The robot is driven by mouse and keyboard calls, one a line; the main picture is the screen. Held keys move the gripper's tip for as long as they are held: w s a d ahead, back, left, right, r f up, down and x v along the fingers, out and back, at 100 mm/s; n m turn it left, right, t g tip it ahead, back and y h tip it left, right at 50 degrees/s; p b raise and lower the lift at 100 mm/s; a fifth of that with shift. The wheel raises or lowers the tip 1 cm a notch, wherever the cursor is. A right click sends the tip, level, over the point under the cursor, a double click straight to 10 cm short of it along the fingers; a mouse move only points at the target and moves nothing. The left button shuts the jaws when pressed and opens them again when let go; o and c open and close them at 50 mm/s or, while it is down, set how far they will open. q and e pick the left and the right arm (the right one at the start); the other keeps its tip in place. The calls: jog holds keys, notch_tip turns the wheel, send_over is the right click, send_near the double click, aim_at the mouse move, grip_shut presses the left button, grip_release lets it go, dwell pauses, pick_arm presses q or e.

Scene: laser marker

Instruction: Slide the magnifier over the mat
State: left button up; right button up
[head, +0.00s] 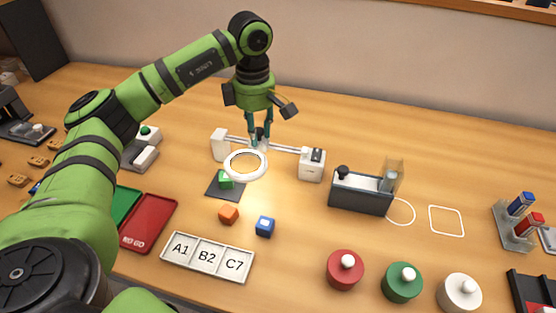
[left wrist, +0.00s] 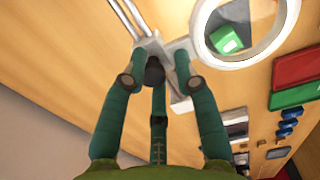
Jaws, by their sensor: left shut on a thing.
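The magnifier is a white ring (head: 246,180) on a carriage on a two-rod rail, and its ring also shows in the left wrist view (left wrist: 240,62). My left gripper (head: 259,140) is shut on the magnifier's dark knob (left wrist: 155,70), behind the ring. The dark square mat (head: 222,194) lies on the table in front of the rail's left part, with a green cube (head: 225,183) on it. In the head view the ring overlaps the mat's upper right part. In the left wrist view the green cube shows inside the ring. My right gripper is not in view.
White end blocks stand at the rail's left (head: 219,144) and right (head: 312,166). A labelled tray (head: 207,270) is nearer. A dark box (head: 360,200) stands to the right.

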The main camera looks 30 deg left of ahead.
pick_arm(q)
jog(key=shift+s+a+f, duration=0.2)
jog(key=shift+a, duration=0.65)
jog(key=shift+s+a+f, duration=0.15)
jog(key=shift+s+a, duration=0.05)
jog(key=shift+a, duration=0.65)
jog(key=shift+s+a+f, duration=0.2)
jog(key=shift+a, duration=0.65)
jog(key=o, duration=0.7)
jog(key=shift+o, duration=0.7)
jog(key=shift+w+f, duration=0.1)
jog(key=shift+w, duration=0.1)
jog(key=shift+w+a, duration=0.1)
jog(key=shift+w, duration=0.05)
jog(key=shift+c, duration=0.2)
notch_tip(320, 180, up, 7)
jog(key=p, duration=0.6)
send_over(237, 141)
jog(key=shift+w, duration=0.35)
